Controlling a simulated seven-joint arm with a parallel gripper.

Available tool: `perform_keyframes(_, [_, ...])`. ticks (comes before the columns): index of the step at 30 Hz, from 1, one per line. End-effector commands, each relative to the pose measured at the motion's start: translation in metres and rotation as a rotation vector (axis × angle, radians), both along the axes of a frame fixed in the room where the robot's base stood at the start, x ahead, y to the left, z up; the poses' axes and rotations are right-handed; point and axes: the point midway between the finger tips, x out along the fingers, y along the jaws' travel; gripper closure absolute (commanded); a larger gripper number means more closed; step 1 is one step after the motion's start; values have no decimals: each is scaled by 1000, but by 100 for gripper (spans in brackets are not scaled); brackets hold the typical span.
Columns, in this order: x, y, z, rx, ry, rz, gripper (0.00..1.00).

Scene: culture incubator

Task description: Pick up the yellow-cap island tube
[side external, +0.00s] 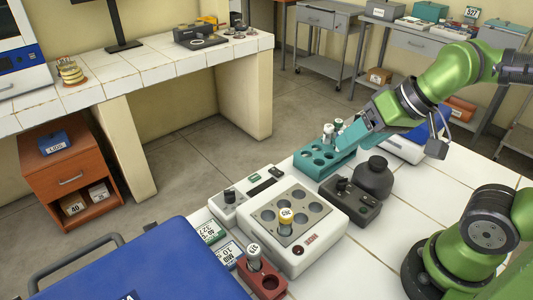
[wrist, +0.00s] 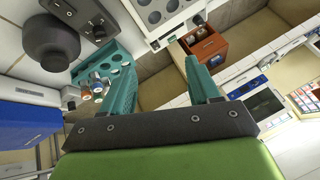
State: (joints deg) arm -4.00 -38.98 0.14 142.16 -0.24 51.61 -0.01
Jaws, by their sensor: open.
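The wrist view shows part of the white device (wrist: 150,34) at the top edge; I cannot make out the yellow cap there. My gripper (side external: 350,132) is beyond and to the right of the tube, above the teal rack. Its two teal fingers are apart with nothing between them in the wrist view (wrist: 160,66).
The teal rack (side external: 309,169) holds several tubes near my gripper. A dark round bottle (side external: 373,180) and a dark control box (side external: 350,209) stand right of the white device. A red rack (side external: 262,280) with a grey-capped tube is in front. A blue case (side external: 150,265) lies at lower left.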

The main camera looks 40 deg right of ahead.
Motion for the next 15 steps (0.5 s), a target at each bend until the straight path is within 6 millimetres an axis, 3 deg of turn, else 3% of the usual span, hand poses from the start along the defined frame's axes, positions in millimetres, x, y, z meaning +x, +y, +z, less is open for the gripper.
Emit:
perform_keyframes(7, [32, 76, -4, -92, 257, 215, 39])
perform_keyframes(12, [45, 126, -6, -185, 433, 230, 39])
perform_keyframes(15, [50, 143, -3, -227, 503, 179, 39])
